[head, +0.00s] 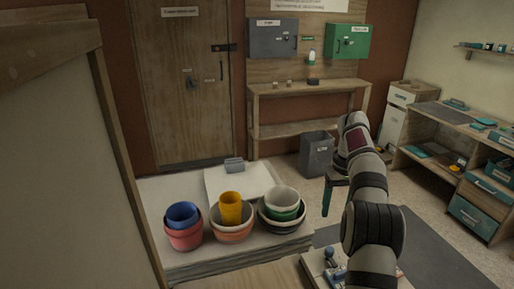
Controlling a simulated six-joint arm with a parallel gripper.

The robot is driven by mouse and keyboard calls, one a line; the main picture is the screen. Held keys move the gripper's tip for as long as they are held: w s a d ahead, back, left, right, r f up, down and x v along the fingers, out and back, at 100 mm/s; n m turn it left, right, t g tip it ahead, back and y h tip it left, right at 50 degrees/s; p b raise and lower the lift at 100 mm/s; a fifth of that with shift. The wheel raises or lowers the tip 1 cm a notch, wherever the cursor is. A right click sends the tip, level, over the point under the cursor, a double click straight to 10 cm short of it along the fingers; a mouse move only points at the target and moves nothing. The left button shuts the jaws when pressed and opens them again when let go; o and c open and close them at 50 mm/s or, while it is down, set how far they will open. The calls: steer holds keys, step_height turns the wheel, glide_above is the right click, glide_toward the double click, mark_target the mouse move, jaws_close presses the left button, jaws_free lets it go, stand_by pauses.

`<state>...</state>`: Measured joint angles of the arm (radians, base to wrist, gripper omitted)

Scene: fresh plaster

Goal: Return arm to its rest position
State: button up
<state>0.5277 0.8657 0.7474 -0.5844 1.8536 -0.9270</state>
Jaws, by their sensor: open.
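My arm rises at the right of the head view, in front of the grey floor mat. My gripper (327,196) hangs from its upper end, pointing down, to the right of the white slab with the stacked pots. Its jaws are small and partly hidden in this view; they look open, and I see nothing between them. It is apart from the pots.
A grey bin (316,155), a wooden bench (305,90) and shelves (440,150) stand behind.

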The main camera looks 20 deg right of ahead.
steer(key=s+a+r+m, duration=0.1)
steer(key=s+a+r, duration=0.35)
steer(key=a, duration=0.45)
steer(key=s+a+r, duration=0.3)
steer(key=s+a, duration=0.3)
steer(key=a, duration=0.3)
steer(key=s+a+f, duration=0.2)
steer(key=s+a, duration=0.2)
steer(key=s, duration=0.3)
steer(key=s+a+f+m+y, duration=0.1)
steer(key=s+a+f, duration=0.2)
steer(key=s, duration=0.5)
steer(key=s+a+f+m, duration=0.1)
steer(key=s+a+f, duration=0.2)
steer(key=s+a, duration=0.2)
steer(key=shift+s+y, duration=0.4)
steer(key=shift+s, duration=0.75)
